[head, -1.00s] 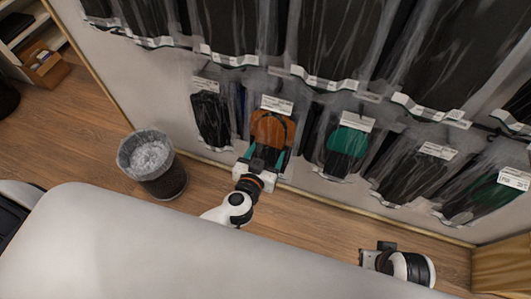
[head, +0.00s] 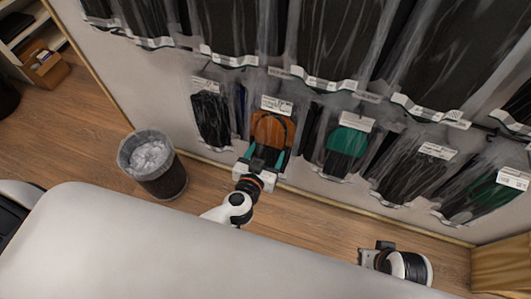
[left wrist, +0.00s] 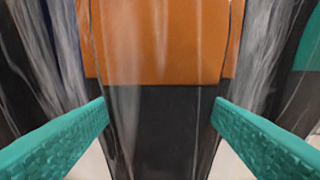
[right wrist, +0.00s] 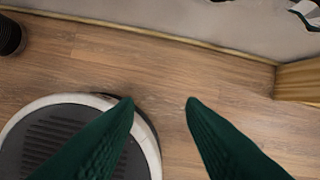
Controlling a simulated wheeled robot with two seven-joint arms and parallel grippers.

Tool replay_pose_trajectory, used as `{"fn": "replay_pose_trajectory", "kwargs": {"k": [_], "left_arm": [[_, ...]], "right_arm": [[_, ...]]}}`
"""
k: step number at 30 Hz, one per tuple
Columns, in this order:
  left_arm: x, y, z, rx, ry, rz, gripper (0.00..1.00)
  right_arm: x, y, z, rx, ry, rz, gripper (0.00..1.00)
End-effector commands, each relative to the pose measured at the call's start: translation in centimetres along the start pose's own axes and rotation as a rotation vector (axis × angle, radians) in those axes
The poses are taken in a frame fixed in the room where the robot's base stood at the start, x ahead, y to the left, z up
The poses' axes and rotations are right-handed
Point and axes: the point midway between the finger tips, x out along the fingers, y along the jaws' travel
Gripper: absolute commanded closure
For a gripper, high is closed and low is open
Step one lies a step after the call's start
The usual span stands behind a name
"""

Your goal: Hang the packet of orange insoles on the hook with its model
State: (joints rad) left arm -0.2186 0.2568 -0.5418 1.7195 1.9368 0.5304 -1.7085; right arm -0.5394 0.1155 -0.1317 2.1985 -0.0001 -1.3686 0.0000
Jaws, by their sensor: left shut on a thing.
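The packet of orange insoles (head: 270,130), clear plastic with a white label and a dark lower part, is at the wall display in the lower row. My left gripper (head: 267,158) holds its lower part between green fingers. In the left wrist view the packet (left wrist: 160,40) fills the middle, with a finger at each side. Whether its top is on a hook cannot be told; the hook is hidden. My right gripper (right wrist: 160,104) is open and empty, low over the floor, away from the wall.
Black packets (head: 210,118) hang to the left and a green-and-black packet (head: 346,143) to the right, both close by. A row of larger dark packets (head: 335,40) hangs above. A lined waste bin (head: 158,172) stands on the floor at left. A wooden edge (head: 500,262) is at lower right.

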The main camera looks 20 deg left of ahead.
Motion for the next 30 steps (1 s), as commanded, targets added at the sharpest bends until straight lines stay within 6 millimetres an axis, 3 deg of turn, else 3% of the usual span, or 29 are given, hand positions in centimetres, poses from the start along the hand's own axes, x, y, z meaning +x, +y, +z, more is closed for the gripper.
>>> {"fn": "replay_pose_trajectory", "kwargs": {"k": [30], "left_arm": [[0.1,0.0,-0.1,0.000,-0.001,-0.001,0.53]], "right_arm": [[2.8,0.3,-0.8,-0.001,0.023,0.006,0.64]]}}
